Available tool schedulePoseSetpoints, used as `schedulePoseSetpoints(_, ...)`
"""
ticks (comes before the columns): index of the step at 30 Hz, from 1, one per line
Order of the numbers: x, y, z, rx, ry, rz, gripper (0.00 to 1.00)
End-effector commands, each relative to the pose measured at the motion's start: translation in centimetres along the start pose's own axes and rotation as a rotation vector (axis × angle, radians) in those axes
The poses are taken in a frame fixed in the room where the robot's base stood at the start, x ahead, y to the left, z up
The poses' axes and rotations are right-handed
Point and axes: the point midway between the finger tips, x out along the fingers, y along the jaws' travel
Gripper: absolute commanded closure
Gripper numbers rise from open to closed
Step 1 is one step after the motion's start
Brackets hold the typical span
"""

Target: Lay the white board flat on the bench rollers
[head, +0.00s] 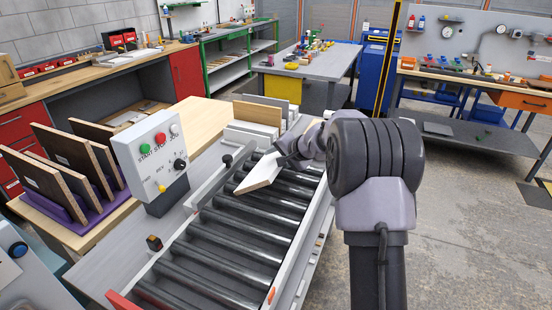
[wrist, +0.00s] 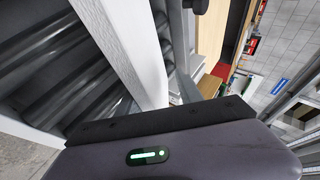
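The white board (head: 262,171) is tilted above the far half of the bench rollers (head: 228,228), with a pale wood-coloured edge on its near side. My gripper (head: 287,155) is at the board's far right end and appears shut on it; the fingertips are mostly hidden in the head view. In the wrist view the white board (wrist: 122,45) runs up from the dark gripper bar, with dark rollers (wrist: 55,75) to its left. I cannot tell whether the board's lower edge touches the rollers.
A control box (head: 153,158) with buttons stands at the left of the rollers. Boards stand in a purple rack (head: 77,212) farther left. More upright boards (head: 258,112) stand behind the rollers' far end. The near rollers are clear, with open floor at right.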

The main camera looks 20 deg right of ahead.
Motion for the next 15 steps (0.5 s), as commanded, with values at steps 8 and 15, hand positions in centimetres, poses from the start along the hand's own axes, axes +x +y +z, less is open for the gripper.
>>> schedulePoseSetpoints(8, -0.03, -0.07, -0.02, 0.0, 0.0, -0.001, 0.58)
schedulePoseSetpoints(15, -0.41, -0.5, -0.18, 0.001, -0.013, 0.033, 0.58)
